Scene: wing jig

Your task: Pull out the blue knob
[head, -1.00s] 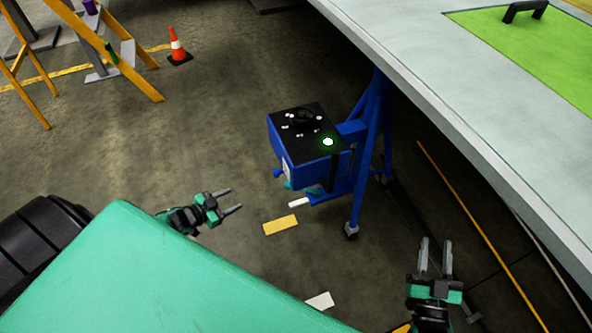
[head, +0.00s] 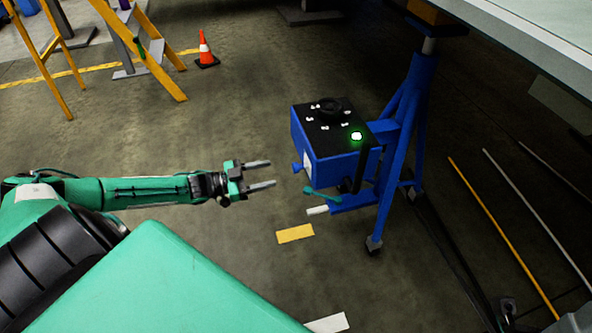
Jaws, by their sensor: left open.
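The blue knob (head: 297,167) sticks out from the left side of a blue control box (head: 332,168) with a black top. The box is mounted on a blue jig stand (head: 408,130). My left gripper (head: 272,173) is open and empty, with its two fingers pointing right at the knob. In the picture a small gap separates the fingertips from the knob; the true depth between them is hard to tell. My right gripper is not in view.
A black dial (head: 330,107) and a lit green button (head: 357,136) are on the box top. A teal lever (head: 322,194) hangs below the box front. The large wing panel (head: 545,40) overhangs at upper right. An orange cone (head: 205,52) stands far back on open floor.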

